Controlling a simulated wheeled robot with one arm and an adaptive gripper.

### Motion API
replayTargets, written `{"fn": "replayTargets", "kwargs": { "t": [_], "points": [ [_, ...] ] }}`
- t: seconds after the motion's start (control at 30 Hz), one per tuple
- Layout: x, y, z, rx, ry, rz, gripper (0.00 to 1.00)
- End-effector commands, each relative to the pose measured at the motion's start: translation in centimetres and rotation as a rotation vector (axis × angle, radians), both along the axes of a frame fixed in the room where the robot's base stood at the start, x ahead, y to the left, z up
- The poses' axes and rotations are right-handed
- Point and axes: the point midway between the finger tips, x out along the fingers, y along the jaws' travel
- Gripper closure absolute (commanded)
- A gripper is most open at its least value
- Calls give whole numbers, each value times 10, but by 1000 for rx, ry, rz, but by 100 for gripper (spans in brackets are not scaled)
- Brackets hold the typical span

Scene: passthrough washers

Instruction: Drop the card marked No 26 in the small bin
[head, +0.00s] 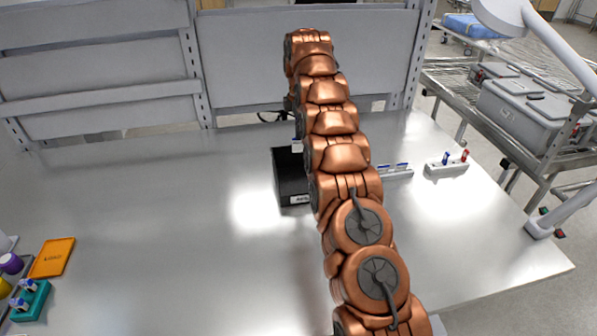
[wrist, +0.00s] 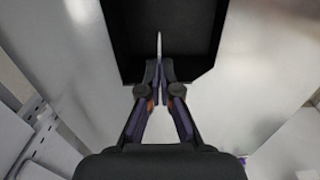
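In the wrist view my gripper (wrist: 159,72) is closed on a thin pale card (wrist: 159,45), seen edge-on and standing out past the fingertips. The number on the card cannot be read from this angle. The fingertips and card are over the open top of a small black bin (wrist: 202,79). In the head view the black bin (head: 290,178) stands on the table with a white label on its front, partly hidden by my arm. A small white patch shows at its rim, perhaps the card. My gripper is mostly hidden behind my arm there.
The bin stands on a shiny grey table (head: 170,210). An orange tray (head: 53,258) and a teal holder (head: 31,300) lie at the left. A white block with blue and red pieces (head: 447,167) sits at the right. Grey panels (head: 305,55) rise behind the table.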

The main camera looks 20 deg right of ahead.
Motion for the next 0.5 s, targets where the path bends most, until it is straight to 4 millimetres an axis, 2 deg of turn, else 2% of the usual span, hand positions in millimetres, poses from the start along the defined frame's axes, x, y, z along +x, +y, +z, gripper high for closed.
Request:
{"fn": "replayTargets", "kwargs": {
  "t": [0.33,0.5],
  "points": [
    [-1,3,-34,2,8,4,100],
    [0,2,-42,0,2,4,100]
  ]
}}
